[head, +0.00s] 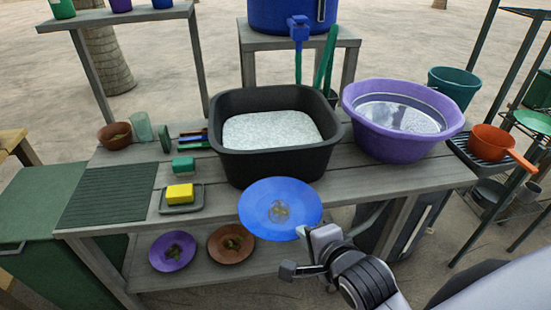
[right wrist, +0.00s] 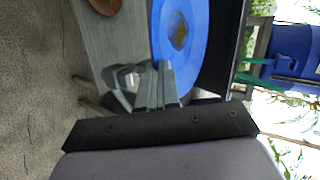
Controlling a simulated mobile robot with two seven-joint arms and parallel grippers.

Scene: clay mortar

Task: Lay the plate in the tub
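A blue plate (head: 255,205) with a brownish smear of food is held by its near right rim in my right gripper (head: 303,232). The plate is in front of the black tub (head: 275,165) and overlaps the table's front edge in the head view. In the right wrist view the fingers (right wrist: 162,75) close on the rim of the plate (right wrist: 192,50). The black tub holds whitish suds. A purple tub (head: 385,147) with clearer water stands to its right. My left gripper is not in view.
A yellow sponge (head: 180,193) on a dish, a green block (head: 183,167) and a ribbed green mat (head: 108,195) lie left of the black tub. A purple plate (head: 165,262) and a brown plate (head: 225,258), both soiled, rest on the lower shelf. An orange pan (head: 488,143) is at right.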

